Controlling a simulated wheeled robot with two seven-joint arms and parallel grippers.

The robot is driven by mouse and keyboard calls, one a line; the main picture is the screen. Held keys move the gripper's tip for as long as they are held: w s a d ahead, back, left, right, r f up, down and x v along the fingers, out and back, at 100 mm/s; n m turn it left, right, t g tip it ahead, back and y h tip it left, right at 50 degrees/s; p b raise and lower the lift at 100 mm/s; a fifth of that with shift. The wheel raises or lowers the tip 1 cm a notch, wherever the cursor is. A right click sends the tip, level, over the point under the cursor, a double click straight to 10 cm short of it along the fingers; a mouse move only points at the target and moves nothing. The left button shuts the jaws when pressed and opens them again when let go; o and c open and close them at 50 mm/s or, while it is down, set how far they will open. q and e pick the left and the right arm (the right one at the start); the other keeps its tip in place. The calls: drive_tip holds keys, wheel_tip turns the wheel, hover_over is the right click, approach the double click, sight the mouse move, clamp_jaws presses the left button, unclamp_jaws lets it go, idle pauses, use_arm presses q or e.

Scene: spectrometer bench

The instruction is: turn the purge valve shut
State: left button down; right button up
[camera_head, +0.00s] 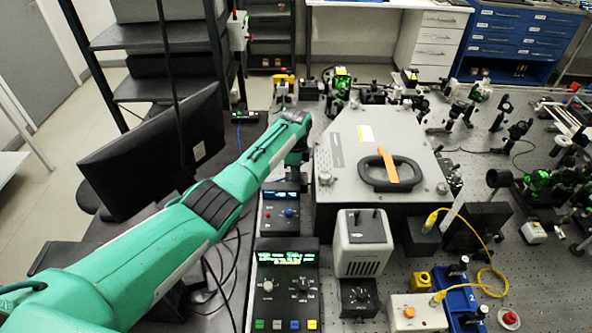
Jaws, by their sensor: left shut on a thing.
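My left arm reaches in from the left, and its wrist ends beside the left back edge of the grey spectrometer box (350,185). My left gripper (303,150) is at that edge, mostly hidden under the wrist. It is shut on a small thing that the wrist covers. From its place this looks to be the purge valve, but I cannot see its handle or how far it is turned. My right gripper is not in view.
A black carry handle with an orange strip (388,172) stands on the box lid. Control units (286,285) and a white lamp housing (363,243) stand in front. A monitor (155,150) is left of my arm. Optics crowd the back and right.

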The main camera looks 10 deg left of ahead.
use_arm(q)
drive_tip(key=shift+w+r, duration=0.1)
drive_tip(key=c, duration=1.3)
unclamp_jaws()
drive_tip(key=shift+c, duration=0.2)
wheel_tip(320, 180, up, 14)
drive_tip(key=b, duration=0.3)
drive_tip(key=shift+b, duration=0.35)
